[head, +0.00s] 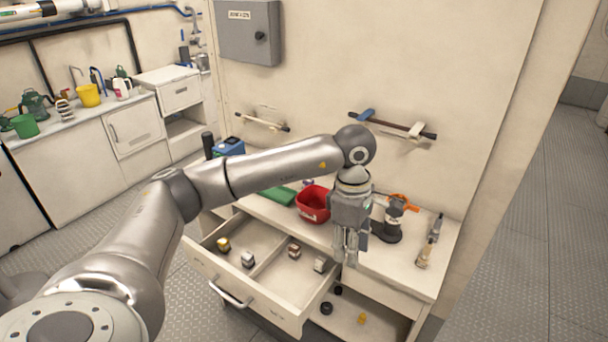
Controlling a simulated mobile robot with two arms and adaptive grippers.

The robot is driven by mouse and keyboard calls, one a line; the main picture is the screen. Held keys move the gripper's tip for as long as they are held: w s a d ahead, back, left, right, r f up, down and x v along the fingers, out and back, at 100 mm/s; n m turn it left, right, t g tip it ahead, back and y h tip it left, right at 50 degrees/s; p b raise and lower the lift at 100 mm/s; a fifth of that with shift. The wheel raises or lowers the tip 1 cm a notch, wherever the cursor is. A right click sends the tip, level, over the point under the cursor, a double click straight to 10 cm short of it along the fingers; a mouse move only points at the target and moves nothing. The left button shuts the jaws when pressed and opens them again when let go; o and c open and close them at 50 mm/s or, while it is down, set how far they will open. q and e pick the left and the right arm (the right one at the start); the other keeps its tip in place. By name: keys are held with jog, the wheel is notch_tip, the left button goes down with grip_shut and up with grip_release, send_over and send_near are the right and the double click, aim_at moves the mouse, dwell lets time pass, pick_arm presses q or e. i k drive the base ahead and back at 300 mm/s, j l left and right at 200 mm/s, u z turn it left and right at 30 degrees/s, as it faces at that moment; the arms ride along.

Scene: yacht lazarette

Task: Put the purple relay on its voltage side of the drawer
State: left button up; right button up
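The drawer (213,265) is pulled open below the worktop, and a divider (268,263) splits it into a left and a right side. A yellowish relay (223,244) and a grey-white relay (248,259) sit in the left side. A brownish relay (294,251) and a grey relay (320,264) sit in the right side. My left gripper (347,260) points down above the worktop's front edge, right of the drawer. Its fingers look close together, but I cannot tell if they hold anything. My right gripper is not in view.
A red bin (313,204), a green tray (279,195) and a blue box (229,147) stand on the worktop. Black rings (326,308) and a yellow item (361,318) lie on the lower shelf.

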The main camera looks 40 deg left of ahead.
aim_at(290, 284)
jog(key=i+j, duration=0.25)
jog(key=j, duration=0.15)
jog(key=i+j, duration=0.25)
jog(key=j, duration=0.2)
jog(key=i+j, duration=0.2)
jog(key=j, duration=0.2)
